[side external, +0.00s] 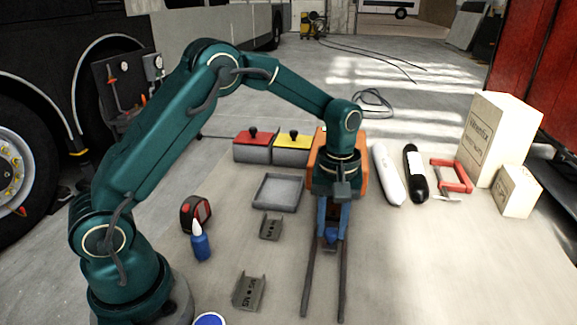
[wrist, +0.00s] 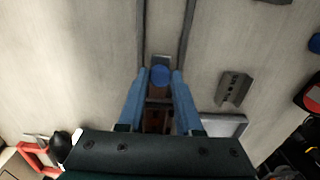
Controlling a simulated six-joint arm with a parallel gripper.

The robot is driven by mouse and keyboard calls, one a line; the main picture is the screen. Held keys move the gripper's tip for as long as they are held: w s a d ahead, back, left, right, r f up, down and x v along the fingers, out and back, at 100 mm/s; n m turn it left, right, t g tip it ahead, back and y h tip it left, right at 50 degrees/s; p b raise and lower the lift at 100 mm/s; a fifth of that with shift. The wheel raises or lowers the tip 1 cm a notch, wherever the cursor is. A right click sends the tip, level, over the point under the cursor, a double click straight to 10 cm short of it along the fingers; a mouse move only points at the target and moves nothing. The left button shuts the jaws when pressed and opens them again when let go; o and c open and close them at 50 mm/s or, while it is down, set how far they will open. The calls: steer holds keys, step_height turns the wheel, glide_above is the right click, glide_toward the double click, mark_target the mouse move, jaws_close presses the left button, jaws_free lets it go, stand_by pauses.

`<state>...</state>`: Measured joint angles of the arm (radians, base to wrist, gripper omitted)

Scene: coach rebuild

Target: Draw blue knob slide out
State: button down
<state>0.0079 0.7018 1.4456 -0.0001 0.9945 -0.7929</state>
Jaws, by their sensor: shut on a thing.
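The blue knob (side external: 331,236) sits between two dark parallel rails (side external: 308,280) on the pale work surface. It also shows as a round blue top in the wrist view (wrist: 159,76). My gripper (side external: 332,230) points down over it, with its blue fingers on either side, shut on the knob. The knob stands on a small grey slide piece (wrist: 161,60) between the rails. An orange housing (side external: 361,172) stands behind my gripper at the far end of the rails, and is partly hidden by my wrist.
Left of the rails lie grey brackets (side external: 270,227), a grey tray (side external: 278,193) and a blue bottle (side external: 200,243). Red-lidded (side external: 253,138) and yellow-lidded (side external: 292,140) bins stand behind. White (side external: 388,175) and black (side external: 414,172) cylinders and a red clamp (side external: 455,176) lie right. The surface right of the rails is clear.

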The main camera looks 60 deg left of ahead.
steer(key=s+d, duration=1)
steer(key=shift+s+d, duration=0.1)
steer(key=shift+d, duration=0.05)
steer(key=c, duration=0.6)
jaws_free()
steer(key=shift+r, duration=2.6)
